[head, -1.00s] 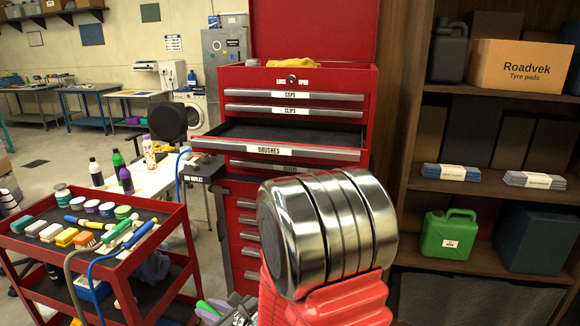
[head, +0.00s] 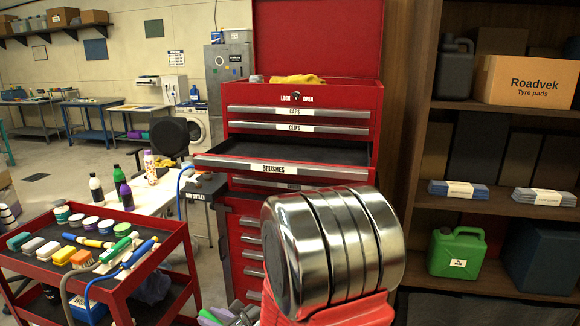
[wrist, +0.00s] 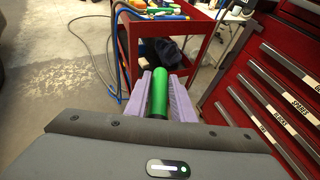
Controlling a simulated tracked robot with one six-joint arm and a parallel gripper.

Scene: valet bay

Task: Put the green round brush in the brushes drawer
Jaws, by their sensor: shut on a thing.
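The brushes drawer (head: 222,163) of the red tool chest is pulled open in the head view. The part of its dark floor that shows is bare. My gripper (wrist: 160,78), with pale purple fingers, is shut on the green round brush (wrist: 159,92). In the wrist view a smooth green cylinder shows between the fingers; I cannot see its bristles. In the head view the gripper (head: 216,317) shows only partly at the bottom edge, below and in front of the open drawer, mostly hidden by my arm.
A red cart (head: 178,238) at left carries tubs, sponges and other brushes, with hoses at its side. The caps drawer (head: 340,113) and clips drawer (head: 340,130) above are shut. Wooden shelves (head: 490,204) stand at right. Open floor shows left of the cart in the wrist view.

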